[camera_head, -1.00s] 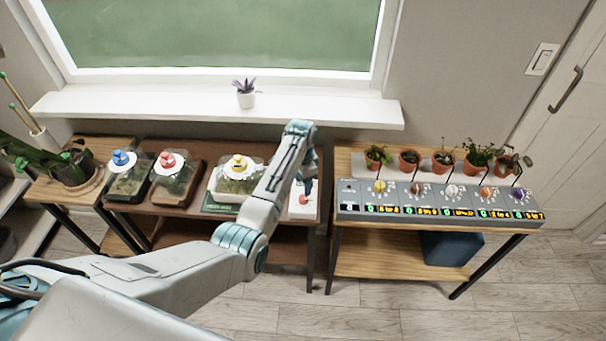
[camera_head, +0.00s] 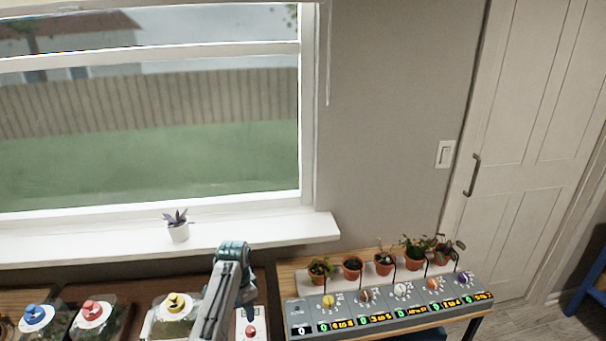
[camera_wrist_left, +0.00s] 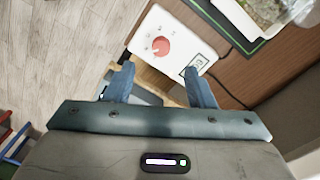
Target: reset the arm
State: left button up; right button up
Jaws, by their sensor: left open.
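My left arm comes up from the bottom edge in the head view, and its gripper (camera_head: 250,306) points down over the brown table. In the left wrist view the two fingers (camera_wrist_left: 160,86) are spread apart with nothing between them. A white box with a red knob (camera_wrist_left: 160,45) lies beyond the fingertips there. In the head view the same white box (camera_head: 251,331) shows partly below the gripper, cut by the lower edge. My right gripper is in neither view.
A grey control panel (camera_head: 385,314) with several knobs and potted plants stands on the wooden table at right. Covered glass containers with blue, red and yellow knobs (camera_head: 176,303) stand left of my arm. A small potted plant (camera_head: 178,228) sits on the windowsill.

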pick_arm(q)
jog(key=s+a+f+n+t, duration=0.1)
jog(key=s+a+f+n, duration=0.15)
jog(key=s, duration=0.75)
jog(key=s+a+f+n+t, duration=0.1)
jog(key=s+a+f+n, duration=0.2)
jog(key=s, duration=0.7)
jog(key=s+r+n+t+y, duration=0.1)
jog(key=s+r, duration=0.3)
jog(key=s, duration=0.7)
jog(key=s+r+n+t, duration=0.15)
jog(key=s+r, duration=0.25)
jog(key=s, duration=0.6)
jog(key=a+f+g+b, duration=0.1)
jog(key=a+f+b, duration=0.1)
jog(key=f, duration=1.4)
jog(key=a+f+g+b, duration=0.1)
jog(key=a+f, duration=0.1)
jog(key=f, duration=1.5)
jog(key=s+f+g+b, duration=0.1)
jog(key=s+f+b, duration=0.1)
jog(key=s+f, duration=1.6)
notch_tip(320, 180, down, 4)
jog(key=shift+s+a+f+n+b, duration=0.1)
jog(key=shift+s+a+n+b, duration=0.25)
jog(key=shift+s+a+n, duration=0.1)
